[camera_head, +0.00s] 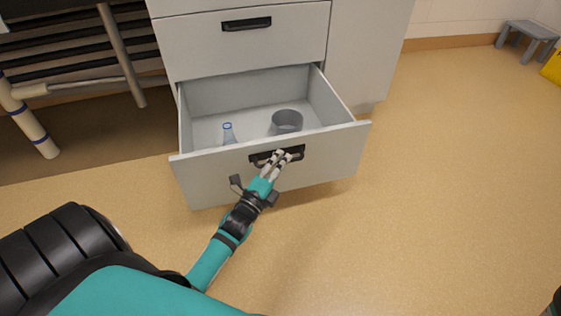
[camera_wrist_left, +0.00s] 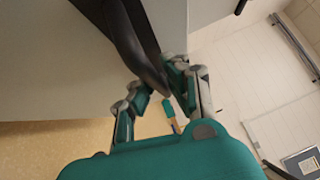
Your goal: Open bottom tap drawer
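The bottom drawer (camera_head: 310,170) of the white cabinet is pulled well out, and its inside shows from above. Its black bar handle (camera_head: 262,158) is on the front panel. My left gripper (camera_head: 284,157) is at this handle, with its fingers around the bar. In the left wrist view the dark handle (camera_wrist_left: 135,42) runs between the fingers of my left gripper (camera_wrist_left: 158,92), which look closed on it. Part of the handle is hidden by the fingers. My right gripper is not in view.
A clear flask with a blue rim (camera_head: 228,134) and a grey round container (camera_head: 287,122) stand in the drawer. A shut drawer (camera_head: 245,45) is above. Pipes (camera_head: 120,55) are at the left. The floor (camera_head: 440,190) at the right is clear; a grey stool (camera_head: 528,34) stands far back.

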